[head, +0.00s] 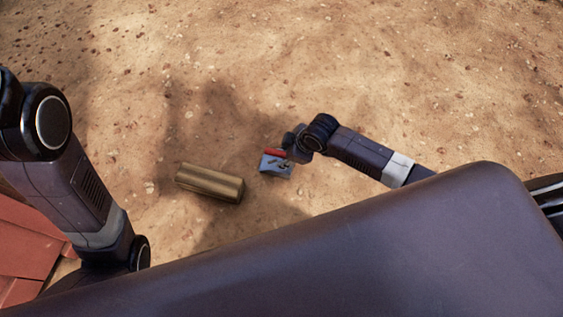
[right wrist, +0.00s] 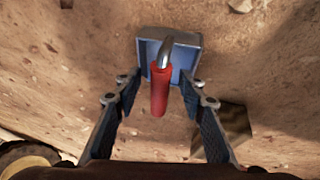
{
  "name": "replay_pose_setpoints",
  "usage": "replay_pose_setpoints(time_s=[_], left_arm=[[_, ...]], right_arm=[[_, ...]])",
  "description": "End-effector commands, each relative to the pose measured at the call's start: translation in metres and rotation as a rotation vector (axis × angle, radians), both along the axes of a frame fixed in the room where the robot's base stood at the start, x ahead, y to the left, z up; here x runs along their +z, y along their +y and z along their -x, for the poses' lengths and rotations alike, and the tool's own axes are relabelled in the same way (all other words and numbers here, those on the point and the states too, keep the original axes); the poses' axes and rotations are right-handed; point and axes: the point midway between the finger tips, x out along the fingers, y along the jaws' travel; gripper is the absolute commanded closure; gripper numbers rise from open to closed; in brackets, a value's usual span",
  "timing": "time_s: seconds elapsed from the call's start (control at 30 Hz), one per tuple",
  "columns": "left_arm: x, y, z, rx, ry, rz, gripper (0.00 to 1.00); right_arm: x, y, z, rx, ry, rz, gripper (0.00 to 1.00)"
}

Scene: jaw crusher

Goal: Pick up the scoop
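The scoop has a blue-grey metal pan (head: 276,166) and a red handle (head: 275,152), and it lies on the sandy ground near the middle of the head view. In the right wrist view, the scoop's red handle (right wrist: 160,90) points toward me, and its pan (right wrist: 183,52) lies beyond the fingertips. My right gripper (right wrist: 162,88) is open, with one finger on each side of the handle and a gap on both sides. In the head view, my right gripper (head: 291,146) is small and partly hidden beside the scoop. My left arm shows at the left, but its gripper is not visible.
A brown, ridged block (head: 209,182) lies on the ground just left of the scoop; what looks like it shows at the right in the right wrist view (right wrist: 234,122). A red panelled structure (head: 28,245) is at the lower left. Pebbly ground beyond the scoop is clear.

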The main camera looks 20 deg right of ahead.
Motion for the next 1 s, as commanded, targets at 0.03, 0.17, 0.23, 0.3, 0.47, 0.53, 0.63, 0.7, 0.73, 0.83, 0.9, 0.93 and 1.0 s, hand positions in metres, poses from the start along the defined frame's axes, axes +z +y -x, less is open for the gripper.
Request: replay_pose_setpoints(time_s=[0.03,0.17,0.23,0.3,0.47,0.53,0.63,0.7,0.73,0.83,0.9,0.93,1.0], left_arm=[[-0.0007,-0.0001,0.0023,0.0,-0.007,0.0,1.0],[0.0011,-0.0003,0.0035,0.0,-0.01,-0.001,1.0],[0.0015,-0.0003,0.0033,0.0,-0.01,-0.001,1.0],[0.0015,-0.0003,0.0033,0.0,-0.01,-0.001,1.0],[0.0014,-0.0003,0.0032,0.0,-0.009,-0.001,1.0],[0.0013,-0.0004,0.0031,0.0,-0.009,-0.001,1.0],[0.0013,-0.0004,0.0031,0.0,-0.009,-0.001,1.0],[0.0013,-0.0005,0.0032,0.0,-0.009,-0.001,1.0],[0.0013,-0.0005,0.0032,0.0,-0.009,-0.001,1.0],[0.0013,-0.0005,0.0032,0.0,-0.009,-0.001,1.0],[0.0013,-0.0005,0.0032,0.0,-0.009,-0.001,1.0],[0.0013,-0.0005,0.0032,-0.001,-0.008,-0.001,1.0],[0.0014,-0.0004,0.0032,-0.001,-0.008,-0.001,1.0]], right_arm=[[-0.0033,0.0006,-0.0008,0.0,0.0,0.0,0.63],[-0.0034,0.001,-0.0013,0.001,0.0,0.0,0.63],[-0.003,0.001,-0.0012,0.001,0.0,0.001,0.63],[-0.0029,0.0009,-0.0012,0.001,0.0,0.001,0.63],[-0.0029,0.0008,-0.0011,0.001,0.0,0.001,0.78],[-0.0029,0.0008,-0.0011,0.001,0.0,0.001,0.86],[-0.0029,0.0008,-0.001,0.001,0.0,0.001,0.97],[-0.0029,0.0008,-0.001,0.001,0.0,0.001,1.0],[-0.0029,0.0008,-0.001,0.001,0.0,0.001,1.0],[-0.0023,0.0011,-0.0015,0.001,-0.001,0.0,1.0],[-0.0023,0.0011,-0.0015,0.001,-0.001,0.0,1.0],[-0.0023,0.0011,-0.0015,0.001,-0.001,0.0,1.0],[-0.0023,0.0011,-0.0014,0.001,-0.001,0.0,1.0]])
